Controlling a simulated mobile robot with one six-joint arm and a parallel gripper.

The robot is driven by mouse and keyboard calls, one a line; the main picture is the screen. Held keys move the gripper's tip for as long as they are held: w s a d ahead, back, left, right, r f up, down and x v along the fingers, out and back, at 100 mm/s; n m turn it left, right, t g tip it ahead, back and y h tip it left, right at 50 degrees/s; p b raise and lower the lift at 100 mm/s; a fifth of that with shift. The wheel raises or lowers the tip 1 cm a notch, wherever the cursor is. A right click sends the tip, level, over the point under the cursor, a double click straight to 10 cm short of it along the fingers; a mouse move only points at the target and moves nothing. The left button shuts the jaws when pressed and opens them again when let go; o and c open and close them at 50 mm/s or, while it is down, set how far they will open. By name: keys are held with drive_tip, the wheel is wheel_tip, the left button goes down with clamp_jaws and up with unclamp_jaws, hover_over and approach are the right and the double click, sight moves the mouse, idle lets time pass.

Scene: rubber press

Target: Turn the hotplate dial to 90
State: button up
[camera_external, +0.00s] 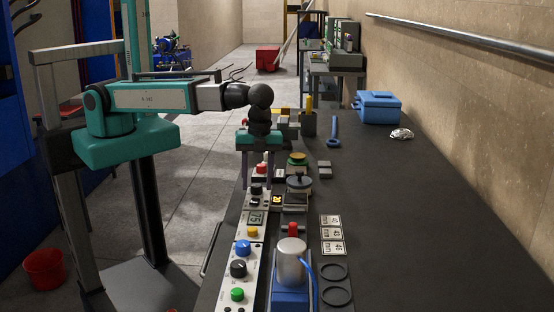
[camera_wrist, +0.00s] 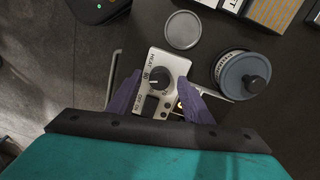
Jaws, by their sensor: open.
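The dial is a black knob (camera_wrist: 157,82) on a small white panel (camera_wrist: 152,61) marked HEAT, with a number beside the knob and a dark switch below it. In the external view a black knob (camera_external: 256,190) shows under my gripper (camera_external: 257,184). My gripper points down and is open. In the wrist view its two purple fingers (camera_wrist: 159,80) stand on either side of the knob. I cannot tell whether they touch it.
Other panels hold a 75 display (camera_external: 256,218), a blue knob (camera_external: 242,248) and a green button (camera_external: 237,294). A grey cylinder (camera_external: 290,262) on a blue base stands in front. A blue box (camera_external: 377,107) is far back. The bench's right side (camera_external: 420,240) is clear.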

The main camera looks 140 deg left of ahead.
sight(260, 185)
wheel_tip(260, 185, up, 14)
drive_tip(key=b, duration=0.3)
drive_tip(key=shift+w+a+f, duration=0.15)
drive_tip(key=shift+w+a, duration=0.05)
drive_tip(key=shift+a, duration=0.15)
idle(0.5)
idle(0.5)
drive_tip(key=s+d+f+n+g+h+p, duration=0.2)
drive_tip(key=s+d+f+h, duration=0.25)
drive_tip(key=d+f, duration=1)
drive_tip(key=s+d+f+n+g+h+p, duration=0.1)
drive_tip(key=s+d+f+h+p, duration=0.35)
drive_tip(key=d+f, duration=1)
drive_tip(key=s+a+f+n+y+b, duration=0.1)
drive_tip(key=s+f+y+b, duration=0.2)
drive_tip(key=s+f, duration=0.3)
drive_tip(key=s+a+f+n+g+y+b, duration=0.1)
drive_tip(key=s+f, duration=0.6)
drive_tip(key=f, duration=0.7)
drive_tip(key=s+a+f+n+g+y+b, duration=0.1)
drive_tip(key=s+f+y+b, duration=0.4)
drive_tip(key=f, duration=0.5)
drive_tip(key=shift+s+a+f+n+b, duration=0.35)
drive_tip(key=shift+s+a+n+b, duration=0.35)
drive_tip(key=shift+a, duration=0.4)
